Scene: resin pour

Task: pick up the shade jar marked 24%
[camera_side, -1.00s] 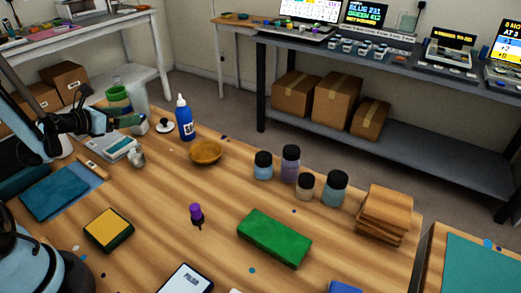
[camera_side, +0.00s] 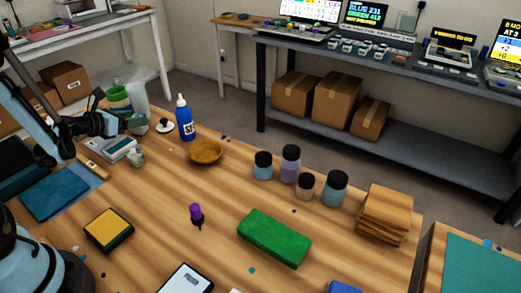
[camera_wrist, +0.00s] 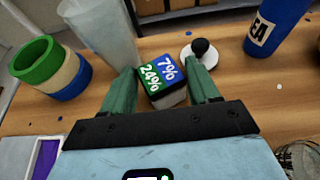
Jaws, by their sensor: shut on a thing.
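The shade jar marked 24% (camera_wrist: 162,80) is a small block-like piece between my fingers in the wrist view. Its top shows a green part reading 24% beside a blue part reading 7%; I cannot tell whether this is one piece or two. My gripper (camera_wrist: 161,80) has green fingers on its left and right sides and is shut on it. In the side view my gripper (camera_side: 128,124) is at the far left of the table, and the jar is small and partly hidden there.
Close by stand a clear cup (camera_wrist: 88,32), stacked rings (camera_wrist: 48,68), a white disc with a black knob (camera_wrist: 200,52) and a blue bottle (camera_side: 184,119). A scale (camera_side: 117,149) lies in front. A wooden bowl (camera_side: 206,151) and several capped jars stand farther right.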

